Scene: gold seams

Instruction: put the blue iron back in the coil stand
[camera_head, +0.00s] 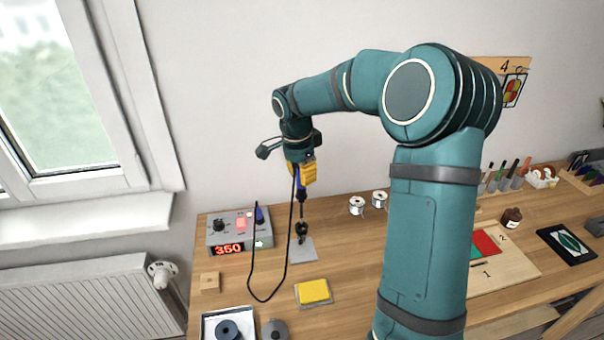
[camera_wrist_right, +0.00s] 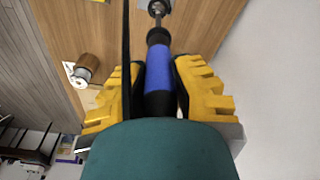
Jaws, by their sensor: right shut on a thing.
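My right gripper (camera_head: 301,174) hangs above the bench, shut on the blue iron. The blue handle (camera_wrist_right: 158,70) stands between the yellow fingers in the wrist view, and the iron (camera_head: 299,183) points tip down in the head view. The coil stand (camera_head: 303,251) has a grey base plate and a dark coil above it. The iron's shaft lines up with the top of the coil; I cannot tell whether the tip is inside. In the wrist view a metal ring (camera_wrist_right: 157,8) shows at the shaft's far end. My left gripper is not in view.
A black cable loops from the iron beside the station (camera_head: 239,232) reading 350. A yellow sponge (camera_head: 313,291) lies in front of the stand, a wooden block (camera_head: 210,282) to the left. Solder spools (camera_head: 357,206) stand behind right. My arm hides part of the bench.

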